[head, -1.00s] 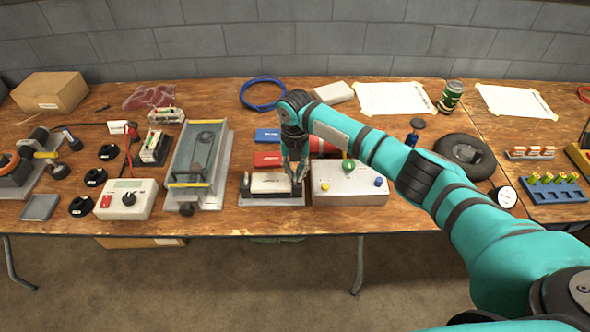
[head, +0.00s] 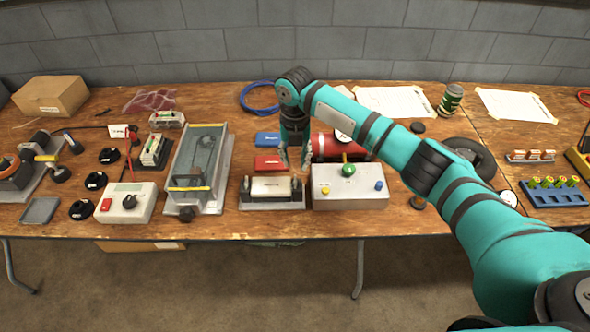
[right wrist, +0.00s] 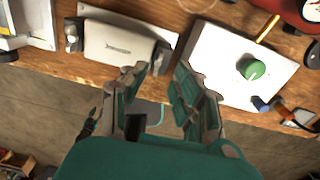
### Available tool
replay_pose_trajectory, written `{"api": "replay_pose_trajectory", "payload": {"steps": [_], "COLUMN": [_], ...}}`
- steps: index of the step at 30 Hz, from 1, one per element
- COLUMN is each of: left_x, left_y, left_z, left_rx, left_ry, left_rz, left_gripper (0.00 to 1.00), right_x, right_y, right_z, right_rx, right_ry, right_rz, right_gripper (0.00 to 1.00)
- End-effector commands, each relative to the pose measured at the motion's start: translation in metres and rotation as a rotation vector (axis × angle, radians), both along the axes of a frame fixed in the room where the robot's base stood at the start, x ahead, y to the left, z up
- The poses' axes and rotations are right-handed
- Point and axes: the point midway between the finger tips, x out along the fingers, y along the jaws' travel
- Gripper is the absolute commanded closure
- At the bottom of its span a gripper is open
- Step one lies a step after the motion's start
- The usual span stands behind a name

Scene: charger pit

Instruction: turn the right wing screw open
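A fixture with a pale block (head: 271,187) between two dark end posts stands near the table's front edge. In the right wrist view the pale block (right wrist: 115,43) lies ahead and left of the fingers. A small grey wing screw (right wrist: 71,40) shows at its left post. The right post (right wrist: 161,57) is dark and lies just beyond my fingertips; its wing screw cannot be made out clearly. My right gripper (head: 294,160) is above the fixture's right end, pointing down. In the wrist view the gripper (right wrist: 160,72) has its fingers apart with nothing between them. My left gripper is out of view.
A white box with a green knob (head: 348,170) stands close on the fixture's right. A red cylinder (head: 326,146) and red and blue boxes (head: 268,139) lie behind. A clear-topped tray (head: 199,160) is to the left. The table's front edge is close.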

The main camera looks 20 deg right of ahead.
Motion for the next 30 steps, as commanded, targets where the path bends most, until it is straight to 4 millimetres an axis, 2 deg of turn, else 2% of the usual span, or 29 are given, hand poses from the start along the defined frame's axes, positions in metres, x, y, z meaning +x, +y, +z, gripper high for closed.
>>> {"api": "replay_pose_trajectory", "payload": {"steps": [1,6,11,26,29,30], "left_x": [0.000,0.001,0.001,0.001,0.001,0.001], "left_y": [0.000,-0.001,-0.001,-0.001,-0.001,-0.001], "left_z": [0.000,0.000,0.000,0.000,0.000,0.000], "left_rx": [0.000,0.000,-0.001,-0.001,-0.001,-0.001], "left_ry": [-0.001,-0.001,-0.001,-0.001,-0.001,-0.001], "left_rz": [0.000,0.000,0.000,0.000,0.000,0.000], "left_gripper": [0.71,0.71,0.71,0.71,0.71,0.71], "right_x": [0.001,0.000,0.000,0.000,-0.004,-0.010], "right_y": [0.000,0.000,0.000,0.000,0.004,0.010], "right_z": [0.012,0.041,0.054,0.056,0.049,0.041], "right_rx": [0.001,-0.001,0.000,0.000,0.004,0.010], "right_ry": [-0.003,-0.002,0.000,0.001,0.002,0.005], "right_rz": [0.002,0.000,0.000,0.000,-0.013,-0.031], "right_gripper": [0.71,0.71,0.71,0.71,0.71,0.71]}}
